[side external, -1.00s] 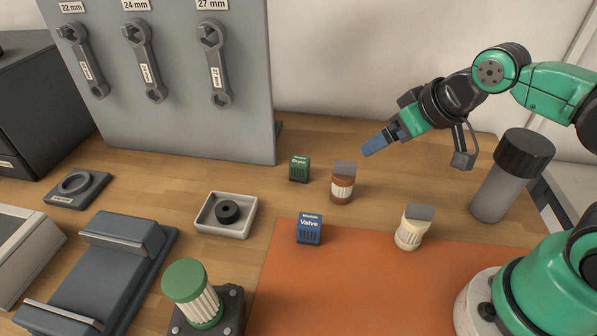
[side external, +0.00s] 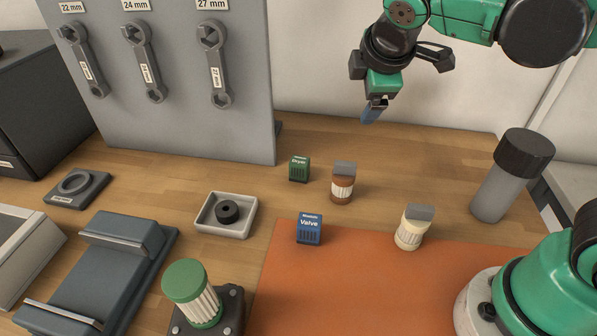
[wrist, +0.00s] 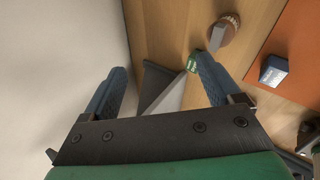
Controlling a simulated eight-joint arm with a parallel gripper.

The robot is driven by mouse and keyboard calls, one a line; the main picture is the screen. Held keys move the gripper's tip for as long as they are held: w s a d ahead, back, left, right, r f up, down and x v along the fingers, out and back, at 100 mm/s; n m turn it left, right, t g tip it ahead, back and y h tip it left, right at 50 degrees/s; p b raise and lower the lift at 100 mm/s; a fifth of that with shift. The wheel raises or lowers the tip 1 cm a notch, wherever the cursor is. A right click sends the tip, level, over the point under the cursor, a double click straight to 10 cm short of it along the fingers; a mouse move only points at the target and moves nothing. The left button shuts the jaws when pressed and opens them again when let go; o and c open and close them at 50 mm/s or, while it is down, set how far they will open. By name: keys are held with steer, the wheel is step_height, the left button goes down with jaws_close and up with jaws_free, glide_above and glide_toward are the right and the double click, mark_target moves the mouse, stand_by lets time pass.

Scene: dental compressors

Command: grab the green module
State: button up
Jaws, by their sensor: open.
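The green module (side external: 299,169), a small block labelled Dryer, stands upright on the wooden bench near the foot of the grey tool panel. My gripper (side external: 371,112) is in the air above the back of the bench, up and to the right of the module, with its blue fingers pointing down. In the wrist view my gripper (wrist: 160,90) is open and empty. The green module (wrist: 194,62) shows there just beyond the tip of the right finger, which partly overlaps its edge. Nothing touches the module.
A brown ribbed cartridge (side external: 342,184) stands just right of the module. A blue Valve module (side external: 309,229) and a cream cartridge (side external: 413,228) stand nearer, by the orange mat (side external: 350,285). The grey tool panel (side external: 190,125) rises behind left. A dark-capped cylinder (side external: 511,175) stands at right.

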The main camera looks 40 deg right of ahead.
mark_target(302, 159)
steer(key=w+a+n+t+h, duration=0.3)
steer(key=w+a+n+h, duration=0.35)
steer(key=n, duration=0.65)
steer(key=shift+n, duration=0.7)
steer(key=f, duration=1)
steer(key=a+f, duration=0.1)
steer(key=f, duration=0.4)
steer(key=shift+w+f, duration=0.2)
steer(key=shift+w, duration=0.15)
steer(key=shift+f, duration=0.3)
steer(key=shift+w+d+f, duration=0.15)
steer(key=shift+d+f, duration=0.1)
steer(key=shift+x, duration=2.55)
jaws_close()
